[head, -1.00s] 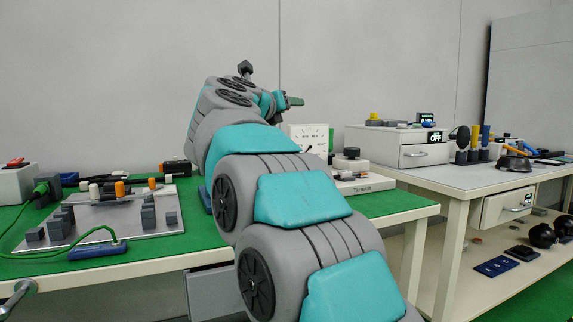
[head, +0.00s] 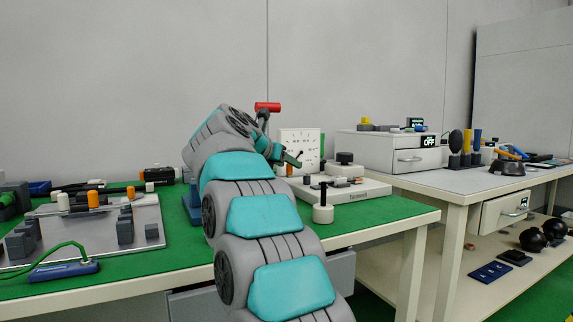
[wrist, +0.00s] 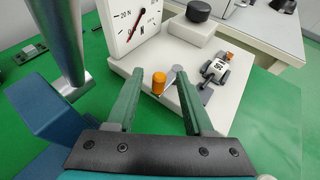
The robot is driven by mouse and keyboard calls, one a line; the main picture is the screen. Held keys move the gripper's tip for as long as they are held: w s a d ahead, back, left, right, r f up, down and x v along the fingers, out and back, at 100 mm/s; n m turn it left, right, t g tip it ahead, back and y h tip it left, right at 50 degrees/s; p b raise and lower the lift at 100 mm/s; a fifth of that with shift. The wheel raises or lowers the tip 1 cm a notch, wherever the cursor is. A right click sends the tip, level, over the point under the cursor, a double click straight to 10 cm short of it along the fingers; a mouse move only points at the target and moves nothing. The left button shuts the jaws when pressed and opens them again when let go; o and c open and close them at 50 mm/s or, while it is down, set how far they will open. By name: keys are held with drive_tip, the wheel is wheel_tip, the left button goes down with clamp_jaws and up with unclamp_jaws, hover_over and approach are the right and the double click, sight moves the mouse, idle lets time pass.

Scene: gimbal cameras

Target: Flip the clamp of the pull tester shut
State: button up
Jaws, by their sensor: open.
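The pull tester is a white base (wrist: 222,102) with an upright dial gauge (wrist: 130,22) and a round black knob (wrist: 198,10). It also shows in the head view, with its dial (head: 299,150) behind my gripper. A short grey lever with an orange cap (wrist: 159,82), apparently the clamp's handle, is at the base's near edge. How far the clamp stands open is unclear. My gripper (wrist: 155,76) is open, its two green fingers on either side of the orange cap, without clear contact. In the head view my gripper (head: 292,160) is just in front of the dial.
A grey post (wrist: 60,40) with a blue foot stands close to my gripper's left. A red handle (head: 267,106) is above my wrist. A white cylinder (head: 323,213) stands in front of the tester.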

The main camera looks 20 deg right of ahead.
drive_tip(key=shift+w+d+f, duration=0.1)
drive_tip(key=shift+d, duration=0.05)
drive_tip(key=shift+c, duration=0.2)
clamp_jaws()
idle(0.4)
